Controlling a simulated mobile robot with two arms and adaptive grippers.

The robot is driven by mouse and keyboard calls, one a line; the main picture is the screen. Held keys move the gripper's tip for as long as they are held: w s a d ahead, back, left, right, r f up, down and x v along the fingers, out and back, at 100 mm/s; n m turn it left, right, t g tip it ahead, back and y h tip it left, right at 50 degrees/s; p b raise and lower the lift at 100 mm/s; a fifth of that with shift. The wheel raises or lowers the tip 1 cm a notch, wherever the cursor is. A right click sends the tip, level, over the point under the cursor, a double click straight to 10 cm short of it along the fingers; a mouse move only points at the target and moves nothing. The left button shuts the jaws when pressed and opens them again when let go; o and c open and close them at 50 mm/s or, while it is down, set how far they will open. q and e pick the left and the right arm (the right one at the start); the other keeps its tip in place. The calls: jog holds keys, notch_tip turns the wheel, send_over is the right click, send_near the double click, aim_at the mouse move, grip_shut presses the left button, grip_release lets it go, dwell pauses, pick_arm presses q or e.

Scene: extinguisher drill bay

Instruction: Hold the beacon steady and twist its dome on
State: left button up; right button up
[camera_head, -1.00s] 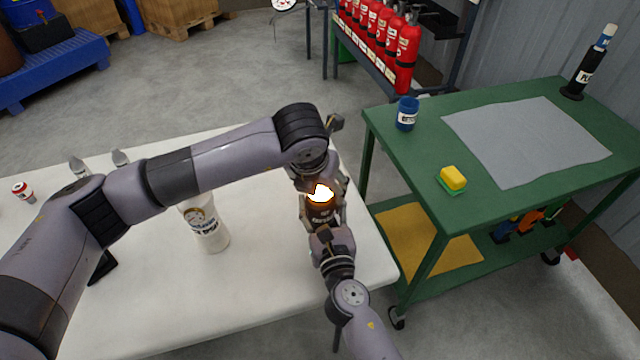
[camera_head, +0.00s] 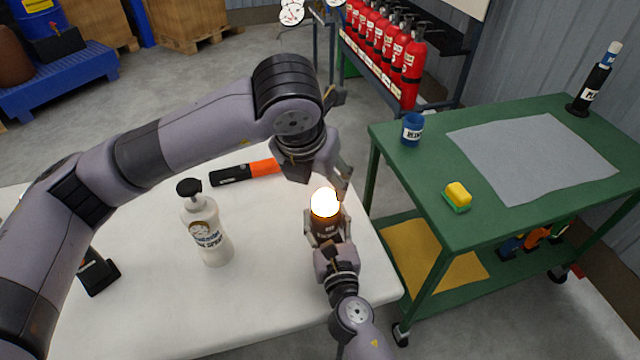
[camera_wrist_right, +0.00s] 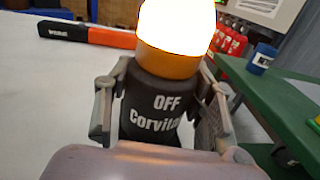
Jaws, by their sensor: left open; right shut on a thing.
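The beacon's dark body (camera_head: 327,228) stands upright near the right edge of the white table. It also shows in the right wrist view (camera_wrist_right: 155,108), with "OFF" lettering. The dome (camera_head: 324,202), glowing white with an orange lower band, sits on top of the body; in the right wrist view the dome (camera_wrist_right: 175,35) meets the body with no clear gap. My right gripper (camera_head: 328,222) is shut around the body from the near side. My left gripper (camera_head: 320,180) is open just above and behind the dome, apart from it as far as I can tell.
An orange and black torch (camera_head: 245,172) lies behind. A green cart (camera_head: 400,165) stands to the right with a blue cup (camera_head: 412,129) and yellow sponge (camera_head: 458,195).

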dwell(0.3)
jog(key=o, duration=1.6)
jog(key=shift+s, duration=0.1)
